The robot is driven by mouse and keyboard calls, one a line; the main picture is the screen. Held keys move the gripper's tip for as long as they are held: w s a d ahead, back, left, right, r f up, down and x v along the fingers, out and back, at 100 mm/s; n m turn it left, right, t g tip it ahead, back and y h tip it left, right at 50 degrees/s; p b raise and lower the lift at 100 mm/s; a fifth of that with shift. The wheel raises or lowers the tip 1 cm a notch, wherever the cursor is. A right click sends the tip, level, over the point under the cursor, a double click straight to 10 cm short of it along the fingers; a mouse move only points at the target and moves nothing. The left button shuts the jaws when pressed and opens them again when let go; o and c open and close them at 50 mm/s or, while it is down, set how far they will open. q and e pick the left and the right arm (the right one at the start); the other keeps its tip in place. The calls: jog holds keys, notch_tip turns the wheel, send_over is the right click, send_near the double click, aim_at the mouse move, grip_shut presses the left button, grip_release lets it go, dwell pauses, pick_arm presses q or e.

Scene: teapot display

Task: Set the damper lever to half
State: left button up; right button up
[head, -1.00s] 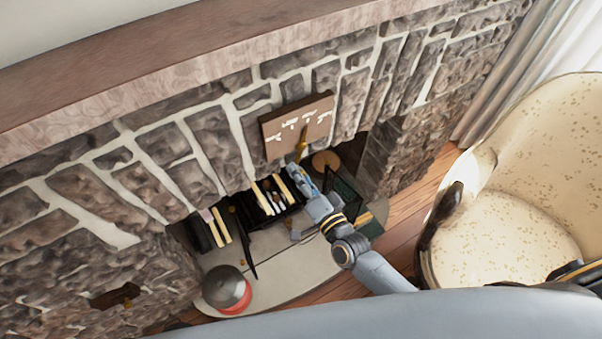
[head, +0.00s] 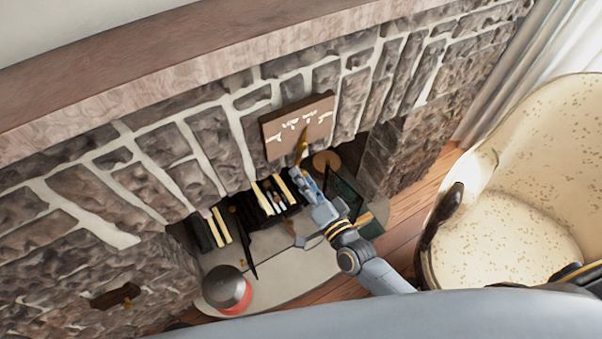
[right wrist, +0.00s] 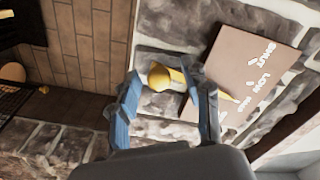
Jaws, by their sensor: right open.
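The damper lever (head: 302,142) is brass and hangs from a brown label plate (head: 283,122) on the stone chimney face. In the right wrist view its round knob (right wrist: 160,77) shows large and its thin pointer (right wrist: 230,97) lies over the label plate (right wrist: 236,62), near the LOW word and the small word below it. I cannot tell exactly which mark it meets. My right gripper (head: 298,175) is open just below the lever. In the right wrist view the knob appears between the spread fingers of the gripper (right wrist: 168,92); contact is not clear. My left gripper is not in view.
The firebox below holds dark racks with pale pieces (head: 272,194). A grey and red round pot (head: 227,290) stands on the pale hearth (head: 292,268). A cream armchair (head: 505,215) stands at the right. The wooden mantel (head: 150,85) runs above.

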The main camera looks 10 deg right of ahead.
jog(key=v, duration=1)
jog(key=shift+s+d+r, duration=0.1)
jog(key=shift+d, duration=0.05)
jog(key=s+d+f+n+g+h, duration=0.1)
jog(key=s+d+f+n+g, duration=0.15)
jog(key=f, duration=0.75)
jog(key=s+d+f+n+g+h, duration=0.2)
jog(key=s+f+g, duration=0.15)
jog(key=f, duration=0.65)
jog(key=s+d+f+n+g+h, duration=0.1)
jog(key=s+d+f+n+g, duration=0.15)
jog(key=f, duration=0.75)
jog(key=s+d+f+n+g+h, duration=0.1)
jog(key=s+d+f+g, duration=0.1)
jog(key=s+f, duration=0.4)
jog(key=s+d+f+n+g+h, duration=0.1)
jog(key=s+f+g, duration=0.4)
jog(key=s, duration=1)
jog(key=shift+s+d+f+n, duration=0.4)
jog(key=shift+d+f+n, duration=0.2)
jog(key=shift+d+n, duration=0.1)
jog(key=shift+g, duration=0.25)
